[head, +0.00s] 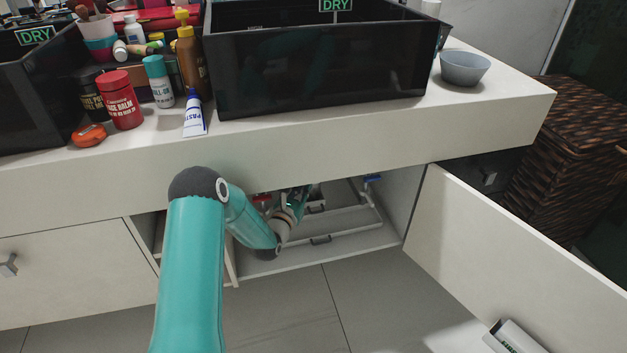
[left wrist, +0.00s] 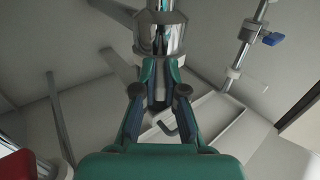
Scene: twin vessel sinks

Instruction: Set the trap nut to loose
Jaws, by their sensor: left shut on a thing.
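My left arm reaches into the open cabinet under the counter in the head view. My left gripper (head: 298,197) is mostly in shadow there. Whether the nut is tight or loose cannot be told. In the head view the nut is hidden by the counter and my gripper. My right gripper is in neither view.
A chrome pipe with a blue valve handle (left wrist: 272,39) stands to the right, and a red part (left wrist: 18,165) is at lower left. The cabinet door (head: 520,255) hangs open at right. Black sinks (head: 315,75), bottles and a grey bowl (head: 465,68) stand on the counter (head: 260,155).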

